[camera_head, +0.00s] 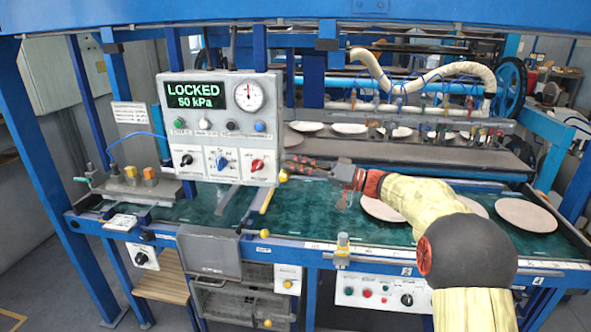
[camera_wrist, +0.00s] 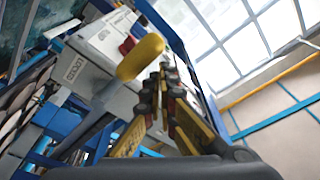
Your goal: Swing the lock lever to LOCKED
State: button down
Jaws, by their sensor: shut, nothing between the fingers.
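The control box (camera_head: 217,90) hangs at centre left, and its green display (camera_head: 192,96) reads LOCKED with a pressure in kPa below. A lever with a yellow knob (camera_head: 283,176) is at the box's lower right corner. In the wrist view the knob (camera_wrist: 141,57) is large, on a grey rod running down and left. My gripper (camera_head: 289,166) is shut and empty, with its tips close to the knob. In the wrist view the closed fingers (camera_wrist: 167,75) are just right of the knob; I cannot tell whether they touch it.
A green conveyor bed (camera_head: 330,213) runs below, with pale plates (camera_head: 525,215) at its right. A red knob (camera_head: 257,165) and a blue knob (camera_head: 222,162) sit on the box. A yellow bar (camera_head: 267,200) stands below the lever. A blue frame surrounds the machine.

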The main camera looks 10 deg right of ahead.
dwell(0.7)
jog(key=s+d+r+p, duration=0.2)
jog(key=s+d+p, duration=0.1)
jog(key=d, duration=0.5)
jog(key=shift+d, duration=0.4)
jog(key=shift+w, duration=0.1)
